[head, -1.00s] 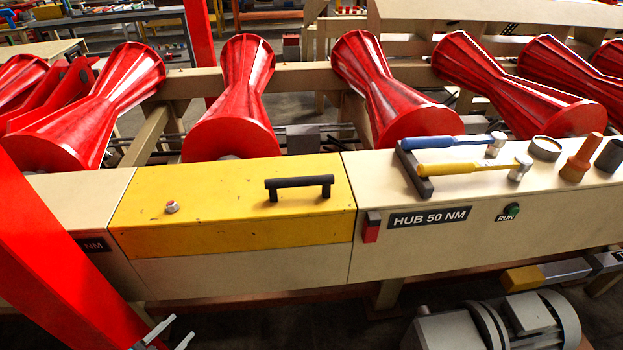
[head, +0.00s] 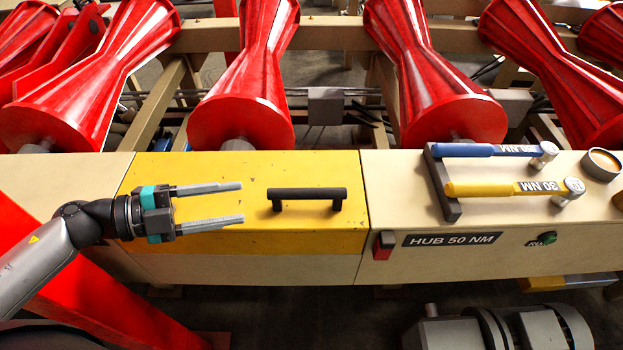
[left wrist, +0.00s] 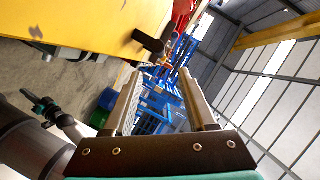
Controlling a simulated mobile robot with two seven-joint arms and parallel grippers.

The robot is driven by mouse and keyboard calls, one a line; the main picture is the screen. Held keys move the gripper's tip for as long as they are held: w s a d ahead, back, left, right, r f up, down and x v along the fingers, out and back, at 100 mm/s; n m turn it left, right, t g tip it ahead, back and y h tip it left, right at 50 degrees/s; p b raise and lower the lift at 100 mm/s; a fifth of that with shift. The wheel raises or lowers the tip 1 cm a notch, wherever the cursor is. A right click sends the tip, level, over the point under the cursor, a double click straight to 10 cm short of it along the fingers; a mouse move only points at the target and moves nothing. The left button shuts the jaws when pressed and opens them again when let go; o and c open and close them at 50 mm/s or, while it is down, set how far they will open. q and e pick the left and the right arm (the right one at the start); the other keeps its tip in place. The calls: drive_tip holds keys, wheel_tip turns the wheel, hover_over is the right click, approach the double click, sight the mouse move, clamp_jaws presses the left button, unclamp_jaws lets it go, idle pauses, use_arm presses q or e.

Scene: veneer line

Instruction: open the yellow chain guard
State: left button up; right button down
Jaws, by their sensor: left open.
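The yellow chain guard (head: 200,165) is shut, flush in the beige housing, with a black bar handle (head: 306,195) on top. My left gripper (head: 242,202) is open and empty. Its fingers point right toward the handle, just short of its left end and apart from it. In the left wrist view the yellow guard (left wrist: 90,18) fills the upper left.
Two torque wrenches, blue (head: 465,150) and yellow (head: 490,188), rest in a dark rack (head: 440,180) on the right housing. Red rollers (head: 240,115) stand behind. A motor (head: 500,325) lies below in front.

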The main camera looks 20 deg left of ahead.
sight(308, 194)
use_arm(q)
drive_tip(key=x, duration=0.3)
drive_tip(key=shift+d, duration=0.35)
drive_tip(key=x, duration=0.9)
drive_tip(key=shift+w+d+f, duration=0.15)
drive_tip(key=shift+w+d, duration=0.05)
drive_tip(key=shift+w, duration=0.05)
drive_tip(key=shift+w+d+f, duration=0.15)
drive_tip(key=shift+w+d, duration=0.15)
drive_tip(key=shift+d, duration=0.15)
use_arm(e)
drive_tip(key=shift+s+r, duration=0.2)
drive_tip(key=shift+s, duration=0.65)
use_arm(q)
drive_tip(key=shift+c, duration=0.3)
clamp_jaws()
use_arm(e)
drive_tip(key=shift+s, duration=0.1)
